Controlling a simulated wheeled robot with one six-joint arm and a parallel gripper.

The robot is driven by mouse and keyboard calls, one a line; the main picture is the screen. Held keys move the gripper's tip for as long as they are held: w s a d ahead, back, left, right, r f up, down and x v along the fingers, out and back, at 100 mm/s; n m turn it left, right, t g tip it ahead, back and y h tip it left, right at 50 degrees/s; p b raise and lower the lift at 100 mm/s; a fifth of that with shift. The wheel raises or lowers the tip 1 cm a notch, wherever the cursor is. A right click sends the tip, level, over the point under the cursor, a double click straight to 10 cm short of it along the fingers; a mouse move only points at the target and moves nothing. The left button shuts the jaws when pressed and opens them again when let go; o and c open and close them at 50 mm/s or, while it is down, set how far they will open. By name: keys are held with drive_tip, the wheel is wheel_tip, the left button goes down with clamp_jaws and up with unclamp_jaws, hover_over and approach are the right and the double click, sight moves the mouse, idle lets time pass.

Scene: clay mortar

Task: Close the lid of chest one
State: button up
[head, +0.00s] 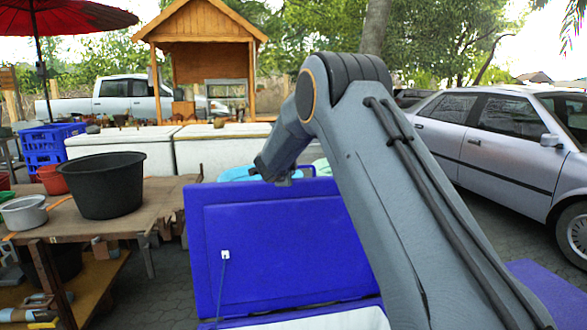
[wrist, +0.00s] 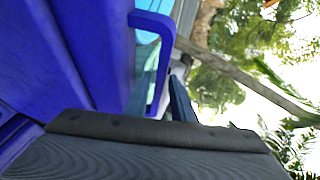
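A blue chest with a white inside (head: 345,320) stands at the bottom of the head view, mostly cut off by the frame. Its blue lid (head: 275,250) stands open and upright, with a small white latch and cord on its face. My gripper (head: 274,178) is at the lid's top edge, near a blue handle bar (head: 318,169). In the wrist view, the blue lid (wrist: 85,50) fills the left, and the handle (wrist: 152,22) loops close to my gripper. Whether they touch is unclear. My arm hides the lid's right part.
A wooden table (head: 150,205) with a black tub (head: 104,185) and a metal pot (head: 24,212) stands on the left. White chests (head: 120,150) stand behind. Another blue surface (head: 550,290) lies at bottom right. A silver car (head: 500,140) is parked beyond it on paving.

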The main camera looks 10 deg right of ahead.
drive_tip(key=shift+x, duration=2.45)
clamp_jaws()
